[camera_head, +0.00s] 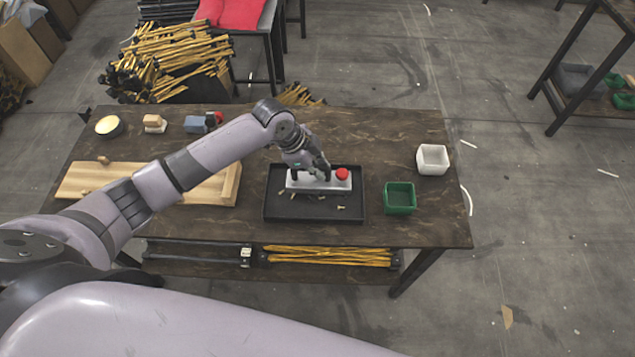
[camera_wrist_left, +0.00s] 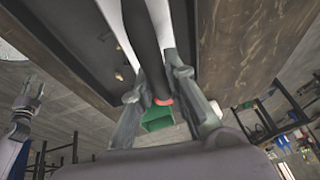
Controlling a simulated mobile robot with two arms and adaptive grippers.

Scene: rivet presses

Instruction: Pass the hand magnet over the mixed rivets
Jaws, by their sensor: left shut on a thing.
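The hand magnet (camera_head: 322,185) is a pale bar with a dark handle and a red knob. My left gripper (camera_head: 312,171) is shut on its handle and holds it over the black tray (camera_head: 273,212). The dark handle (camera_wrist_left: 148,45) runs between the fingers in the left wrist view. Several small mixed rivets (camera_head: 341,207) lie loose in the tray, mostly just in front of the bar. I cannot tell whether the bar touches them or the tray floor. What seems to be my right gripper (camera_wrist_left: 30,95) shows at the left of the wrist view; its jaws are unclear.
A green bin (camera_head: 400,198) and a white bin (camera_head: 432,159) stand right of the tray. A wooden board (camera_head: 95,181) lies on the left of the table. A round tin (camera_head: 109,127) and small blocks stand at the back left. The table's front right corner is clear.

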